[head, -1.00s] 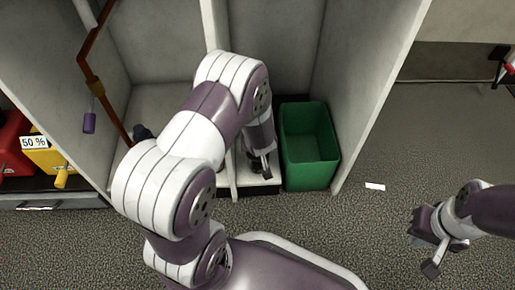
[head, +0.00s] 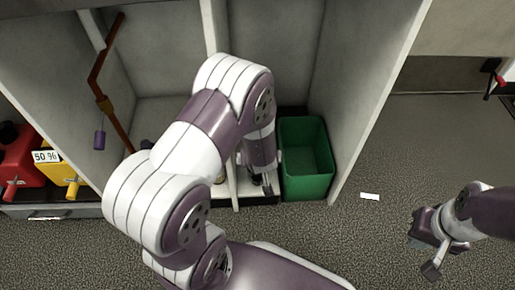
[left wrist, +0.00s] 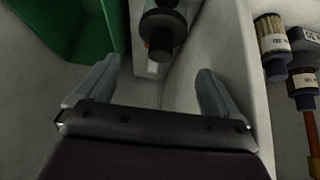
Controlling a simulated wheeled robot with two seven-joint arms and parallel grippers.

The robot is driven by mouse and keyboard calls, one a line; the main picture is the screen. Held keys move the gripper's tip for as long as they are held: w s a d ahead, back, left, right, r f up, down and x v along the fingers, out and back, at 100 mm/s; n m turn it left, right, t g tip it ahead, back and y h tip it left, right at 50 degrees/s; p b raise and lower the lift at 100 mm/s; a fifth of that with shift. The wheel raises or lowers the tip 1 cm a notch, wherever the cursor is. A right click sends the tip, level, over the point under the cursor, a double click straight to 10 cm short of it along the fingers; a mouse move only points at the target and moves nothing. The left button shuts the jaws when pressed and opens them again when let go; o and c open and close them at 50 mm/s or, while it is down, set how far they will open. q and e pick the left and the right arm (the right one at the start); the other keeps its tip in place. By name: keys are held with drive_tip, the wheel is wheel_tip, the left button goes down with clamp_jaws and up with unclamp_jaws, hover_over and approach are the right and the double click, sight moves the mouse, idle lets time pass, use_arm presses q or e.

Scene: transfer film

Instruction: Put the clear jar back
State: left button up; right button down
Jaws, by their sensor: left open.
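My left arm reaches into the pale cabinet, its gripper (head: 262,182) low between the divider and a green bin. In the left wrist view that gripper (left wrist: 158,76) is open, its two fingers apart with nothing held between them. Just beyond the fingertips is a dark-capped container (left wrist: 162,32) with a pale band; I cannot tell if it is the clear jar. Bottles with pale labels (left wrist: 272,45) stand to the right, past a pale wall. My right gripper (head: 432,250) is open and empty over the floor at the right.
The green bin (head: 306,185) stands right of my left gripper. The cabinet's divider (head: 214,40) and right side panel (head: 375,90) bound that bay. Red (head: 18,155) and yellow (head: 62,172) containers stand at the left. A white slip (head: 369,196) lies on otherwise clear floor.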

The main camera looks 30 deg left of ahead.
use_arm(q)
drive_tip(key=s+d+r+m+g+h+p, duration=0.1)
drive_tip(key=s+d+r+m+h, duration=0.1)
drive_tip(key=d+r, duration=0.3)
drive_tip(key=s+d+r+m+g+h+p, duration=0.1)
drive_tip(key=s+d+r+m+h, duration=0.1)
drive_tip(key=r, duration=0.6)
drive_tip(key=s+a+r+m+g, duration=0.1)
drive_tip(key=s+r+m+g, duration=0.1)
drive_tip(key=s+r, duration=0.2)
drive_tip(key=s, duration=0.3)
drive_tip(key=shift+r+y, duration=0.25)
drive_tip(key=shift+y, duration=0.05)
use_arm(e)
wheel_tip(320, 180, up, 3)
drive_tip(key=shift+f, duration=0.1)
